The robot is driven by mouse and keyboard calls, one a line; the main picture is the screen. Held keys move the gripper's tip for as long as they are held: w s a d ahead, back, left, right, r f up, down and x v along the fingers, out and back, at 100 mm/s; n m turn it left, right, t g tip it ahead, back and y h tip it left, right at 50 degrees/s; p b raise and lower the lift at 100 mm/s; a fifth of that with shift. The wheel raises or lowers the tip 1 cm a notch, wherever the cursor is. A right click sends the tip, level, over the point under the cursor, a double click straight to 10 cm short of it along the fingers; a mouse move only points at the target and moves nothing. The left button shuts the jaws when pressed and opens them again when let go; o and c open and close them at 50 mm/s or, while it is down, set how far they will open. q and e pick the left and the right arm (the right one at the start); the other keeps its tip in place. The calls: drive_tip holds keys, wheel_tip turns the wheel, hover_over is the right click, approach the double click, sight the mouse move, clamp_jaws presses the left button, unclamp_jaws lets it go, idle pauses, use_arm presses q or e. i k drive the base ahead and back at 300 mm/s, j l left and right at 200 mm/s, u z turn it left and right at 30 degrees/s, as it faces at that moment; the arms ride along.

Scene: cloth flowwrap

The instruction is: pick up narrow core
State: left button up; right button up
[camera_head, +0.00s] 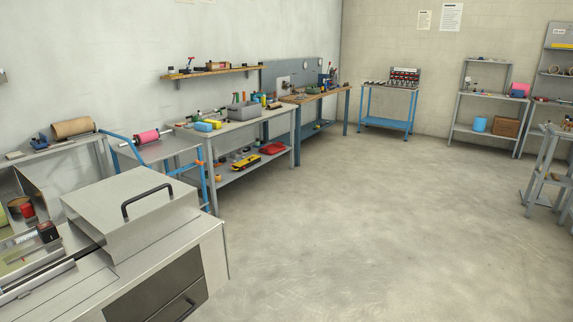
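No gripper and no arm of mine shows in the camera_head view. I cannot tell for certain which thing is the narrow core. A brown roll (73,127) lies on its side on the grey bench at the left. A pink roll (146,137) sits on a metal shaft just right of it, by a blue-framed cart (129,149).
A steel machine with a black-handled cover (130,212) fills the lower left. Grey (253,121) and wooden-topped workbenches (318,95) with tools line the left wall. A blue tool stand (388,107) stands at the back. The concrete floor (390,215) is clear.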

sight(270, 106)
drive_tip(key=i+l+z, duration=0.4)
drive_tip(key=i, duration=0.6)
drive_tip(key=i+z, duration=0.4)
drive_tip(key=i, duration=0.65)
drive_tip(key=i+j+u, duration=0.35)
drive_tip(key=i, duration=0.5)
drive_tip(key=i+u, duration=0.35)
drive_tip(key=i, duration=0.5)
drive_tip(key=i+l+u, duration=0.3)
drive_tip(key=i, duration=2.35)
drive_tip(key=j+u, duration=0.05)
